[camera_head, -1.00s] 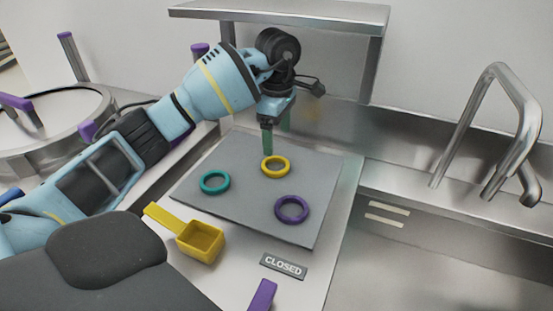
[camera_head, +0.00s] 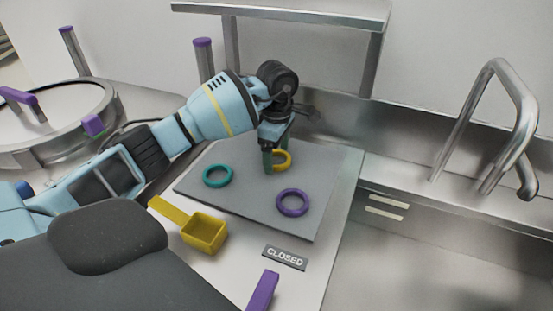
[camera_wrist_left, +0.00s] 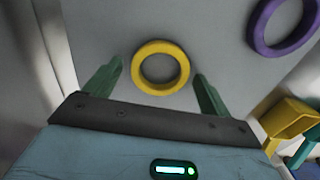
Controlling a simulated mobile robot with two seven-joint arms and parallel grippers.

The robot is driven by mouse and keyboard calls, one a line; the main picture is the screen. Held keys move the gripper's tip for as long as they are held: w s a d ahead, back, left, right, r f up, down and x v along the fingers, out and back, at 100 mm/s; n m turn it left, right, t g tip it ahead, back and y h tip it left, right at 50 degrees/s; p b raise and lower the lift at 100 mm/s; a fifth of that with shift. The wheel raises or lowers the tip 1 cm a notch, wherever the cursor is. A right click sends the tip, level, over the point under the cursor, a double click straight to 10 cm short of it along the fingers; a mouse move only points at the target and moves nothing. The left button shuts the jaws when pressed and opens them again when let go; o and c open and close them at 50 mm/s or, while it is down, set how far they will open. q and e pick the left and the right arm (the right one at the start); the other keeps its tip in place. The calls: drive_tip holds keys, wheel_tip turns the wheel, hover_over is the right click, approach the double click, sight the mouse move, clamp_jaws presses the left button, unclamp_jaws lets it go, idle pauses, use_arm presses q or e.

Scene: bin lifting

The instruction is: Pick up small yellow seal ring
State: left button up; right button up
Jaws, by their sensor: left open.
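The small yellow seal ring (camera_head: 284,160) lies flat on the grey mat (camera_head: 240,200). In the left wrist view the yellow ring (camera_wrist_left: 161,68) shows whole, ahead of and between the two green fingers. My left gripper (camera_head: 268,168) is open, its fingers pointing down at the ring's left side in the head view. In the left wrist view the left gripper (camera_wrist_left: 160,80) has nothing between its fingers that it touches visibly. The finger height above the mat is hard to tell. My right gripper is not in view.
A teal ring (camera_head: 217,175) and a purple ring (camera_head: 292,202) lie on the same mat. A yellow scoop (camera_head: 203,232) and a CLOSED sign (camera_head: 285,257) are in front. A metal shelf (camera_head: 290,14) stands behind; a faucet (camera_head: 510,120) is at right.

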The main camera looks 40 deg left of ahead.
use_arm(q)
drive_tip(key=shift+f, duration=0.15)
drive_tip(key=c, duration=1.1)
drive_tip(key=shift+o, duration=0.2)
drive_tip(key=shift+r, duration=0.5)
drive_tip(key=r, duration=0.2)
drive_tip(key=shift+s+d+r, duration=0.25)
drive_tip(key=shift+s+r, duration=0.05)
drive_tip(key=shift+s, duration=0.05)
drive_tip(key=s+d, duration=0.2)
drive_tip(key=s, duration=0.2)
drive_tip(key=s+d+r, duration=0.1)
drive_tip(key=s+d, duration=0.2)
drive_tip(key=s, duration=0.1)
drive_tip(key=s+d, duration=0.2)
drive_tip(key=s, duration=0.3)
drive_tip(key=shift+d+r+b, duration=0.2)
drive_tip(key=shift+d+b, duration=0.2)
